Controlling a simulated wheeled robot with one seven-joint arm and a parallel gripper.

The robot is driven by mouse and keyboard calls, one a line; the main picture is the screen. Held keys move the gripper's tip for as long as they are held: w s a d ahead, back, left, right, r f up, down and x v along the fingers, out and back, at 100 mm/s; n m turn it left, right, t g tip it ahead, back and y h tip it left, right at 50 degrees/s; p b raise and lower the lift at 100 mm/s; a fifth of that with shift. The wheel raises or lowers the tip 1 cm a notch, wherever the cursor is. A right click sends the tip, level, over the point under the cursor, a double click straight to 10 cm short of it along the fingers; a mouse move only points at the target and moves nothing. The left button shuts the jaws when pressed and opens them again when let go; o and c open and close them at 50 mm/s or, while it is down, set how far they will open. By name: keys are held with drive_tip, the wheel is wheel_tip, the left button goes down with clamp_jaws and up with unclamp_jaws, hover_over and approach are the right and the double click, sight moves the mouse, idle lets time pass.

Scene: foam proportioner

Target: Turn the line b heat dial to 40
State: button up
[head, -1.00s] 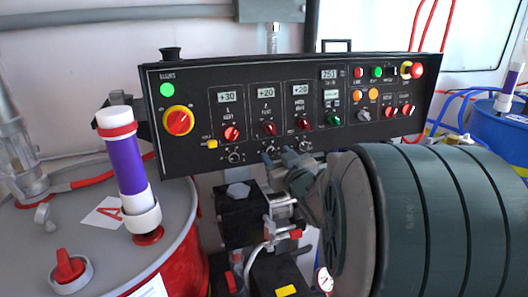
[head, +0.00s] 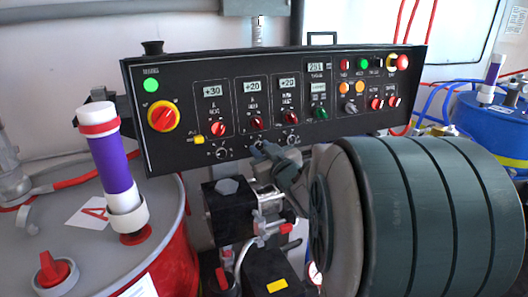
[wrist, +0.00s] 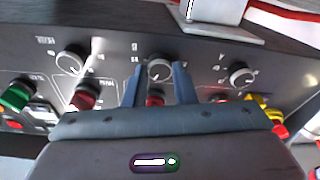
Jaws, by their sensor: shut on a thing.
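The line b heat dial is the middle of the three small round knobs along the panel's lower edge. In the wrist view the dial (wrist: 159,70) sits between the two blue-grey fingers. My gripper (wrist: 158,66) is shut on it, with a finger against each side. In the head view my gripper (head: 258,150) reaches the panel's lower edge from below and mostly hides this dial. The display above it (head: 252,86) reads +20. The pointer's setting is too small to read.
Similar knobs flank the held dial, one on the left (head: 222,153) and one on the right (head: 291,142). Pump fittings (head: 228,187) stand below the panel, and a drum with a purple tube (head: 117,178) is at left.

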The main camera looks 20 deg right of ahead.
drive_tip(key=n+y+b, duration=0.1)
drive_tip(key=n+b, duration=0.2)
drive_tip(key=n, duration=0.2)
drive_tip(key=shift+f+n, duration=0.15)
drive_tip(key=shift+n, duration=0.15)
drive_tip(key=n, duration=0.3)
drive_tip(key=n+g+y+b, duration=0.1)
drive_tip(key=n, duration=0.2)
drive_tip(key=shift+d+r+b, duration=0.15)
drive_tip(key=shift+r+b, duration=0.05)
drive_tip(key=shift+b, duration=0.1)
drive_tip(key=shift+n+g, duration=0.3)
drive_tip(key=shift+n, duration=0.2)
drive_tip(key=o, duration=1)
